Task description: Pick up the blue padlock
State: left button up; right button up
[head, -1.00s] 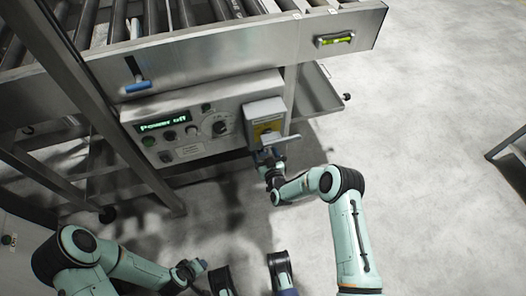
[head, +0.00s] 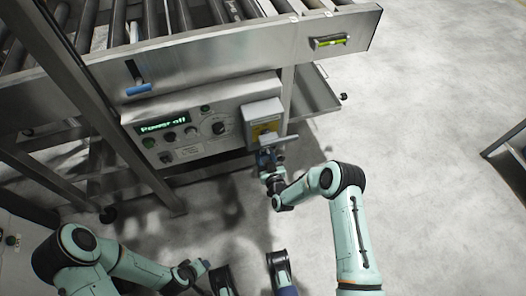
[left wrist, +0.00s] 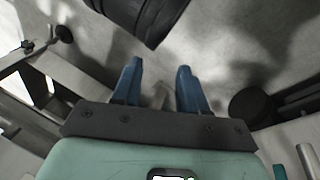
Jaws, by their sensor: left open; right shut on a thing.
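My right gripper (head: 267,158) is at the lower front of the grey box with a yellow face (head: 266,130), just under its projecting grey plate (head: 278,143). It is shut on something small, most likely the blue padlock. The padlock's outline cannot be told from the blue fingers at this size, and its shackle is not visible. My left gripper (head: 197,268) is low in the head view, far from the box. In the left wrist view its two blue fingers (left wrist: 159,80) are apart, with nothing between them.
The control panel (head: 190,132) reads "Power off" and has several knobs and buttons. Above it runs a steel roller conveyor frame (head: 230,48) with a blue handle (head: 139,88). Steel legs stand at left.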

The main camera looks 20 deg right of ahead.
pick_arm(q)
jog(key=s+d+r+g+p, duration=0.1)
jog(key=s+d+r+p, duration=0.1)
jog(key=s, duration=0.3)
jog(key=shift+d+r+h+p, duration=0.2)
jog(key=shift+r+h+p, duration=0.2)
jog(key=shift+r, duration=0.4)
pick_arm(e)
jog(key=s, duration=1.5)
jog(key=shift+d, duration=0.3)
pick_arm(q)
jog(key=shift+w+f, duration=0.1)
pick_arm(e)
jog(key=shift+r, duration=0.15)
